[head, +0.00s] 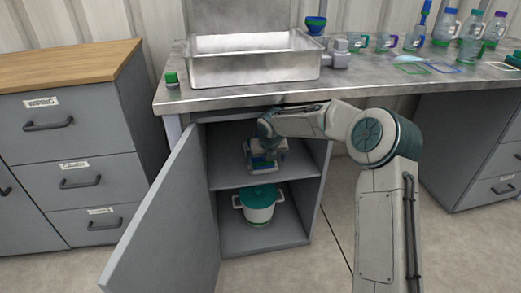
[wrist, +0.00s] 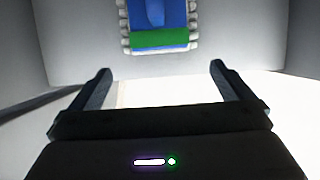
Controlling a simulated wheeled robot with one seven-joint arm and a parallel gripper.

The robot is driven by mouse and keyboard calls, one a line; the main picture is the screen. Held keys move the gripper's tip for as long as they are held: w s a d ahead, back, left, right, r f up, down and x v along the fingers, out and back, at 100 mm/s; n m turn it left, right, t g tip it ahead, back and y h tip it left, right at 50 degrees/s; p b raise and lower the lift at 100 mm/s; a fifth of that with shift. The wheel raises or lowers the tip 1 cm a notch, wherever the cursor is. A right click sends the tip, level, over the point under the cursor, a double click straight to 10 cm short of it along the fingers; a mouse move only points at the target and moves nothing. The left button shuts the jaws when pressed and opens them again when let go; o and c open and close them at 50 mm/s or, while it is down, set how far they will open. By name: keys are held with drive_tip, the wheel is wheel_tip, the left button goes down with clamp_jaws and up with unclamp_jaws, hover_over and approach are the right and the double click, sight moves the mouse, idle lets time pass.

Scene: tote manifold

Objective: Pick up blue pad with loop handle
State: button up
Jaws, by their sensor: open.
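The blue pad (wrist: 172,15) shows at the top middle of the wrist view, cut off by the frame edge. It has a green band (wrist: 160,39) and pale, bumpy sides. A lighter blue part, which may be its loop handle, runs down its middle. In the head view the blue pad (head: 262,166) is on the cabinet's upper shelf, partly hidden by my gripper. My gripper (wrist: 161,72) is open, with nothing between its fingers. The pad is beyond the fingertips, apart from them in the wrist view.
The cabinet door (head: 170,220) stands open at left. A white pot with a green lid (head: 259,194) sits on the lower level. A metal basin (head: 255,70) and several bottles stand on the counter above. The cabinet's walls and upper shelf (head: 225,178) surround my gripper.

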sight(264, 167)
drive_tip(key=shift+b+x, duration=0.3)
drive_tip(key=shift+x, duration=0.5)
drive_tip(key=b+x, duration=0.2)
drive_tip(key=x, duration=0.4)
drive_tip(key=shift+w, duration=0.2)
drive_tip(key=shift+r, duration=0.1)
drive_tip(key=shift+c, duration=0.3)
drive_tip(key=c, duration=1)
